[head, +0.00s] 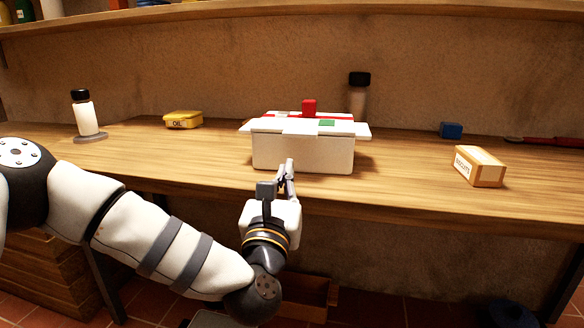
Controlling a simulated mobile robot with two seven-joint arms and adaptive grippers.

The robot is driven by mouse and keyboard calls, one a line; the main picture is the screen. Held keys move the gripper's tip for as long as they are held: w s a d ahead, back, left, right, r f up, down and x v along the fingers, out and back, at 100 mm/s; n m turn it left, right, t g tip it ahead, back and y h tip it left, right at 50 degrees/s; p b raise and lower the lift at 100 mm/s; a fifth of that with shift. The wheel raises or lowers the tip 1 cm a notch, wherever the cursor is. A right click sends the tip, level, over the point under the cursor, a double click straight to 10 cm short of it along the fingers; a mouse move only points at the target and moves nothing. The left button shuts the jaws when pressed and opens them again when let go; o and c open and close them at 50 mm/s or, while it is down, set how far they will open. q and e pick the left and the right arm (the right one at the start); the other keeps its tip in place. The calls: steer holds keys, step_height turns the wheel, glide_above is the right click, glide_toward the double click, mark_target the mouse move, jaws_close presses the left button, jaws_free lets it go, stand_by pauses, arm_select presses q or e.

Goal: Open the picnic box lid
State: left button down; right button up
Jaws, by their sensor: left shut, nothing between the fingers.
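The picnic box (310,154) is a white box on the wooden table, near the middle of the head view. Its top looks flat and overhangs the front and sides, with red and green patches; I cannot tell how far the lid (264,126) is open. A small red block-like part (309,107) stands up at the back of the top. My left gripper (289,166) is shut and empty just in front of the box's front wall, below the lid's edge. Whether it touches the box I cannot tell. My right gripper is not in view.
A dark-capped jar (358,95) is behind the box. A biscuit carton (480,167) and blue block (451,130) are at right.

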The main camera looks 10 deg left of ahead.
arm_select(q)
steer(key=x, duration=0.6)
steer(key=shift+w, duration=0.4)
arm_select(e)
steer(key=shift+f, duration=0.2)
